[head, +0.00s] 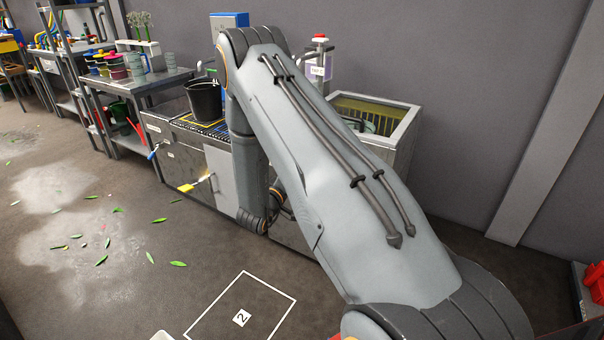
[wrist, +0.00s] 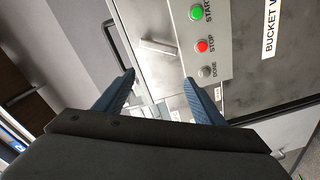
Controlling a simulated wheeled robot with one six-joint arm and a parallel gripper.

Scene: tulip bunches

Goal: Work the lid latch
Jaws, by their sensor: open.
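In the wrist view, my gripper (wrist: 159,79) is open, with its two blue fingers apart and nothing seen between the tips. Beyond the fingertips is a grey metal panel with a short pale metal bar (wrist: 158,48), which may be the lid latch; I cannot tell its setting. It appears ahead of the gap, apart from the fingers. To its right are a green START button (wrist: 195,13), a red STOP button (wrist: 202,46) and a grey DONE lamp (wrist: 206,71). A label beginning "BUCKET W" (wrist: 271,32) is farther right. In the head view my arm hides the gripper and this panel.
In the head view, a dark bucket (head: 204,103) stands on the metal counter. An open tub (head: 405,128) is behind my arm. The floor at left is mostly clear, with scattered leaves.

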